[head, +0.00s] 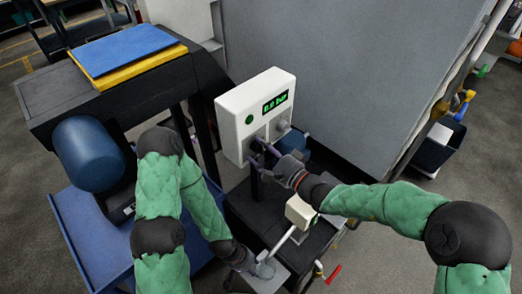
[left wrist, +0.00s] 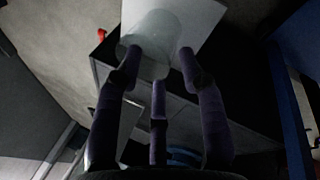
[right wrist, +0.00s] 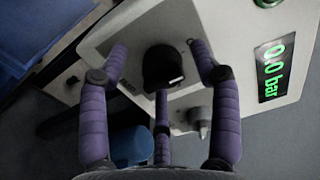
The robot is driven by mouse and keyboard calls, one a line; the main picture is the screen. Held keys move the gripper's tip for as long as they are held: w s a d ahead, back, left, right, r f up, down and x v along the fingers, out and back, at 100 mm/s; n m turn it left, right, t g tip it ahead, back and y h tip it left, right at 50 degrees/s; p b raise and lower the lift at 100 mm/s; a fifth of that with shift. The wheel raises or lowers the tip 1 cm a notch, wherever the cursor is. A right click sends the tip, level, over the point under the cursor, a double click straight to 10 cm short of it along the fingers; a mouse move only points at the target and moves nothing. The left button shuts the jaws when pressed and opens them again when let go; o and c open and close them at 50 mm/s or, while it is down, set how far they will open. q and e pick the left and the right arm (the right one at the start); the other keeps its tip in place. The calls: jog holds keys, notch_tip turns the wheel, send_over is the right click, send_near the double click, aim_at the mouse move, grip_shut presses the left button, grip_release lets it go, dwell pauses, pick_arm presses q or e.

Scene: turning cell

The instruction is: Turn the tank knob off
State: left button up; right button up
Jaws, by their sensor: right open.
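The white control box (head: 235,128) has a green display. In the right wrist view a black knob (right wrist: 162,66) with a pale mark stands on its face, and a smaller grey knob (right wrist: 200,118) sits apart from it. I cannot tell from labels which is the tank knob. My right gripper (head: 262,146) is open at the box, its fingers spread around the black knob (right wrist: 158,68) without visible contact. My left gripper (head: 264,266) is low, by a pale cylinder (left wrist: 150,45); its fingers are at the cylinder, but whether they grip it is unclear.
The display (right wrist: 274,68) reads 0.0 bar. A green round light (head: 249,119) is on the box. A large grey panel (head: 350,60) stands behind the box.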

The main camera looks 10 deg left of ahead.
jog(key=v, duration=1.2)
jog(key=shift+f, duration=0.1)
